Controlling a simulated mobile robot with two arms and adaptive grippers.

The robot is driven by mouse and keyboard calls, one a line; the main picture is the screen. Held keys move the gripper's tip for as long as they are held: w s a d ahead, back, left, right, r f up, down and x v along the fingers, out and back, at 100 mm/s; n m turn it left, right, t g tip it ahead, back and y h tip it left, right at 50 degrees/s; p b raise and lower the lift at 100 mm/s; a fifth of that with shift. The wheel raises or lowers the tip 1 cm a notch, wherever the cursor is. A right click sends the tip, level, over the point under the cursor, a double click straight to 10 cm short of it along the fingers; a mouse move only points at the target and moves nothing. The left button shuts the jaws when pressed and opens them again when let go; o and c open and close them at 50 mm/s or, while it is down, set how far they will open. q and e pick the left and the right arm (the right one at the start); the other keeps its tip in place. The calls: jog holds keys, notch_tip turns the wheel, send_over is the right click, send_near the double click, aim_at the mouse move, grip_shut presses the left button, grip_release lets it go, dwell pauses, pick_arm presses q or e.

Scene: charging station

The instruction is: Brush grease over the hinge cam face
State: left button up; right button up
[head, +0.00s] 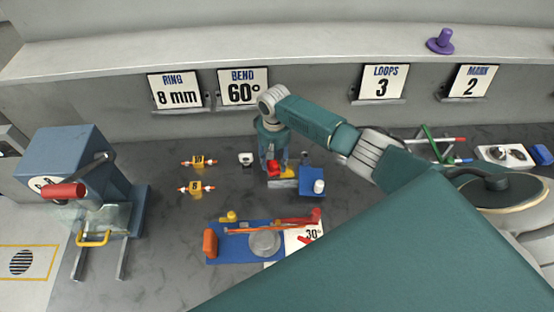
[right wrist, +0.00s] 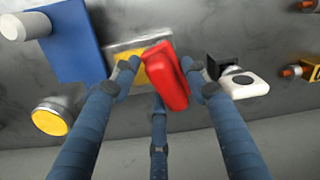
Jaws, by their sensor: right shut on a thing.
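My right gripper (head: 276,160) reaches down to the middle of the bench. Its fingers are closed around a red block-like piece (right wrist: 172,78), which also shows in the head view (head: 273,167). The red piece is tilted in the wrist view, in front of a yellow part (right wrist: 157,66) on a grey metal block (head: 284,184). I cannot tell whether the red piece touches them. A blue block (head: 312,174) with a white cylinder (head: 319,186) stands just right. I cannot make out a grease brush or a cam face for certain. My left gripper is not in view.
A blue crank machine (head: 65,160) stands at left. A blue board (head: 222,252) with a grey disc (head: 264,243) and a red tool lies in front. Two yellow-tagged parts (head: 198,161) (head: 196,187) and a small white piece (head: 245,159) lie left of my gripper. Signs line the back.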

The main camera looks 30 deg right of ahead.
jog(key=shift+r, duration=0.15)
jog(key=shift+r+p, duration=0.3)
jog(key=shift+r, duration=2.6)
jog(key=shift+c, duration=0.5)
